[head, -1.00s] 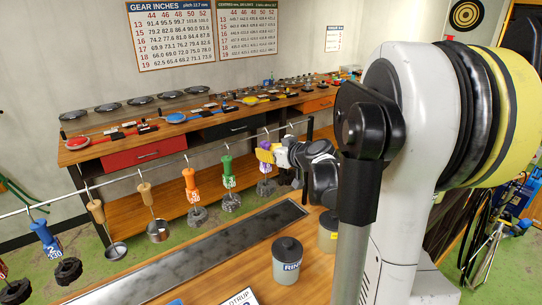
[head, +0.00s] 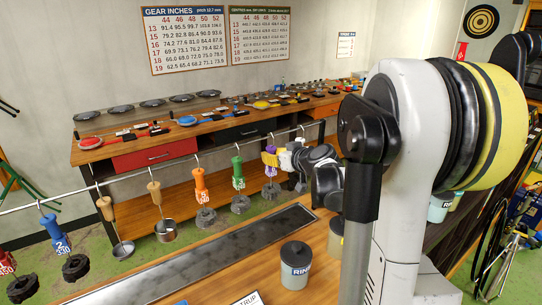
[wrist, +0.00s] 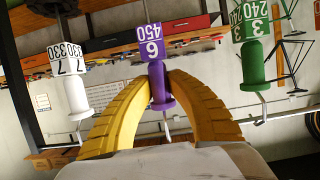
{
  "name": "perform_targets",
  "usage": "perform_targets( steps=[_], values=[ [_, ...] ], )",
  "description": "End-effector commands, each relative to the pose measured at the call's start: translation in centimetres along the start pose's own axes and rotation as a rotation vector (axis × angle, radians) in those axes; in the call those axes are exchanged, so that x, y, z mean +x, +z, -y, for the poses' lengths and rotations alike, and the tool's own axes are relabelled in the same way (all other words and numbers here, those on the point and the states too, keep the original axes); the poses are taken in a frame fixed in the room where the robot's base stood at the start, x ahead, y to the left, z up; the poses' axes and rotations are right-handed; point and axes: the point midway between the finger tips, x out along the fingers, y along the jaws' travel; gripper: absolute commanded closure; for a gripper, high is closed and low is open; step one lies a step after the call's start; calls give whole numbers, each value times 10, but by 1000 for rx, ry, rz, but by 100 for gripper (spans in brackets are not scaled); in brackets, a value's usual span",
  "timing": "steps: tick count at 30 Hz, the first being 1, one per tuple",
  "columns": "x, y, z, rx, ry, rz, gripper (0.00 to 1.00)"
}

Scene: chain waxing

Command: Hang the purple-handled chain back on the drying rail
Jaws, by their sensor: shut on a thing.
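The purple handle (head: 271,170), marked 6 and 450 in the wrist view (wrist: 158,88), is upright at the rail's right part, with a grey chain (head: 271,190) below it. My gripper (wrist: 160,82) has its yellow fingers closed on the handle from both sides. In the head view my gripper (head: 270,158) is beside the drying rail (head: 120,182). A hook shows above the handle near the rail; I cannot tell whether it rests on it. The green handle (head: 238,172) hangs to the left in the head view.
A white handle (wrist: 75,88) is close on one side in the wrist view, the green handle (wrist: 251,62) on the other. Orange (head: 200,186), wooden and blue handles hang farther left. A dark trough (head: 200,255) and grey canister (head: 295,268) are on the bench in front.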

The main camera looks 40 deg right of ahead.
Motion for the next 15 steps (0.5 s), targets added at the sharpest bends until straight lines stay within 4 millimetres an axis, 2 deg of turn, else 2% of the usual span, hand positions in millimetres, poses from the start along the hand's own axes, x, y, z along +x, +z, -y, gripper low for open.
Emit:
perform_targets(
  steps=[8, 9, 11, 12, 15],
  values=[
    [0, 0, 0, 0, 0, -1, 100],
    [0, 0, 0, 0, 0, -1, 79],
    [0, 0, 0, 0, 0, -1, 60],
    [0, 0, 0, 0, 0, -1, 57],
    [0, 0, 0, 0, 0, 0, 57]
  ],
)
